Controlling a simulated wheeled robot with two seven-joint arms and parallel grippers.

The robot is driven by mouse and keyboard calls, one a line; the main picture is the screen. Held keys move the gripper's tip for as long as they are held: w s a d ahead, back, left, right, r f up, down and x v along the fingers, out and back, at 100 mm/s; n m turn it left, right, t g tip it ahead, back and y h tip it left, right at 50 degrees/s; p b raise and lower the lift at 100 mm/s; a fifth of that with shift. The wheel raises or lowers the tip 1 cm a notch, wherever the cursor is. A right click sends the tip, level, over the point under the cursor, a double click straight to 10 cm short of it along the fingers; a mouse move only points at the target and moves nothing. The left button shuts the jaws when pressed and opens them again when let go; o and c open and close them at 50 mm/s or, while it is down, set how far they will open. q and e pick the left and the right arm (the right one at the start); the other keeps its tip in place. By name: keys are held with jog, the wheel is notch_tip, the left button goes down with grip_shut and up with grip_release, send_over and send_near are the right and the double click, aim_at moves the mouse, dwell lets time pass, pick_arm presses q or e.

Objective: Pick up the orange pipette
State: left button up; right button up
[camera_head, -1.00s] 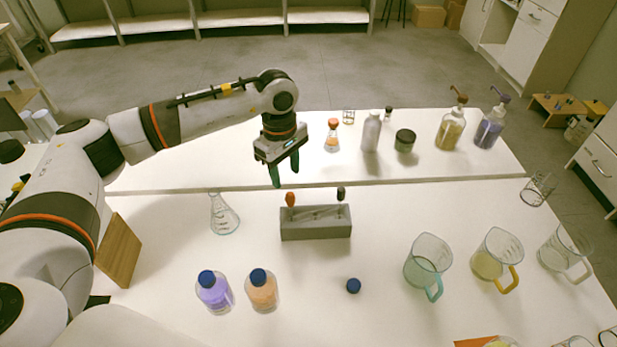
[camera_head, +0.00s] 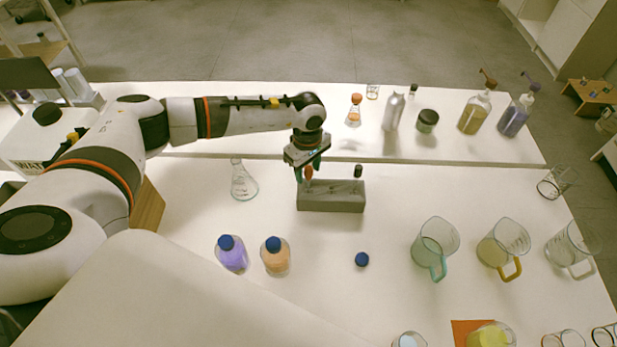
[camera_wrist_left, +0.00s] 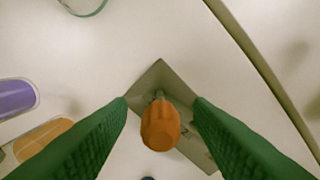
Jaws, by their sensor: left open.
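The orange pipette (camera_head: 308,173) stands upright at the left end of a grey rack (camera_head: 331,203) on the table. A dark-topped pipette (camera_head: 358,171) stands at the rack's right end. My left gripper (camera_head: 311,172) is open at the orange pipette, coming from above. In the left wrist view, the orange bulb (camera_wrist_left: 160,125) lies between the two green fingers (camera_wrist_left: 160,120), with a gap on each side. The rack (camera_wrist_left: 160,78) shows below it, partly hidden by the bulb and fingers. My right gripper is not in view.
A conical flask (camera_head: 243,183) stands left of the rack. Purple (camera_head: 232,254) and orange (camera_head: 275,256) bottles with blue caps stand in front. A loose blue cap (camera_head: 362,260) and several beakers, such as one teal-handled (camera_head: 436,247), are to the right. A raised shelf edge (camera_head: 420,161) runs behind.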

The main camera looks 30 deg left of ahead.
pick_arm(q)
jog(key=shift+f, duration=0.55)
jog(key=c, duration=0.7)
notch_tip(320, 180, up, 10)
jog(key=b, duration=0.2)
jog(key=shift+f+b, duration=0.2)
jog(key=shift+b, duration=0.15)
jog(key=shift+r, duration=0.25)
